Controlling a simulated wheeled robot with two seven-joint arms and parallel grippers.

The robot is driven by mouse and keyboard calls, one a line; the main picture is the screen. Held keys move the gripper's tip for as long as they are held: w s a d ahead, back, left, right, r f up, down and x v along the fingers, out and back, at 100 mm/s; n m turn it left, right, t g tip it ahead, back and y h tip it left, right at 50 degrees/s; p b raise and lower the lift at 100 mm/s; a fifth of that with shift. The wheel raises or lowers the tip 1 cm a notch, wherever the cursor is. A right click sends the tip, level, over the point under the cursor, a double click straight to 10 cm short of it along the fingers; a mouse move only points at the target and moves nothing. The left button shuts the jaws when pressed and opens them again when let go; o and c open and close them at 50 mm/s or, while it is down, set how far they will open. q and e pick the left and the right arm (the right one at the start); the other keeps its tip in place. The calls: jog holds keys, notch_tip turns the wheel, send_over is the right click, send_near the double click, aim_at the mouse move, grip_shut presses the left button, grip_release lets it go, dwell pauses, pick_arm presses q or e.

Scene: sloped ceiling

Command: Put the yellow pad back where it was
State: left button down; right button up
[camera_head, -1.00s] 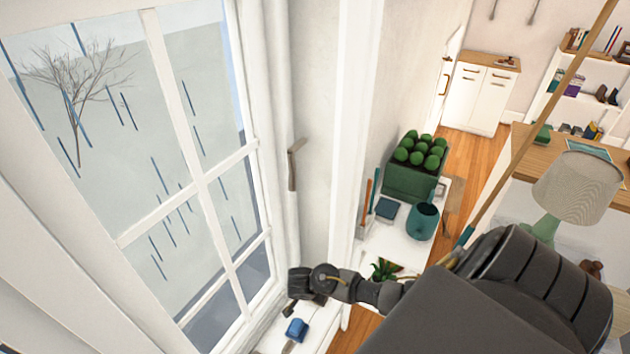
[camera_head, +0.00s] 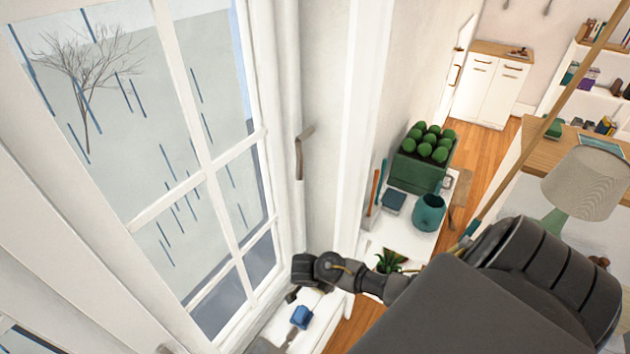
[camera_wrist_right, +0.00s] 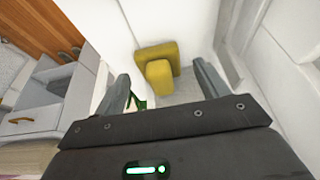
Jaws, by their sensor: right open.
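Two yellow blocks show in the right wrist view: a larger yellow pad (camera_wrist_right: 153,54) set back, and a smaller yellow piece (camera_wrist_right: 159,76) touching it in front. They lie on a pale surface beside white walls; I cannot tell which one the task means. My right gripper (camera_wrist_right: 160,84) is open, with one finger to each side of them and nothing visibly held. The yellow blocks do not show in the head view. There, my right arm reaches in from the right and ends near the window. My left gripper is not in view.
A blue block (camera_head: 301,317) lies on a white surface by the window. A green planter (camera_head: 418,170), a teal pot (camera_head: 428,213) and a potted plant (camera_head: 389,262) stand along the wall. A lamp (camera_head: 586,183) stands at right. Grey drawers (camera_wrist_right: 45,98) show left in the wrist view.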

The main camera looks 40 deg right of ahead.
jog(key=v, duration=1)
jog(key=shift+a+r, duration=0.15)
jog(key=shift+r, duration=0.05)
jog(key=shift+s, duration=0.15)
jog(key=s+a+r+n+t+y, duration=0.1)
jog(key=s+a+r+n+y, duration=0.2)
jog(key=s+n, duration=0.55)
jog(key=s+a+r+n+t+y, duration=0.1)
jog(key=s+a+r+n, duration=0.35)
jog(key=s+n, duration=0.4)
notch_tip(320, 180, down, 28)
jog(key=s+g, duration=0.1)
jog(key=s, duration=0.1)
jog(key=s+d+f+g, duration=0.1)
jog(key=s+d+f, duration=0.1)
jog(key=s+f, duration=1.2)
jog(key=shift+s+d+f, duration=0.25)
jog(key=shift+s+d, duration=0.05)
jog(key=shift+s, duration=0.85)
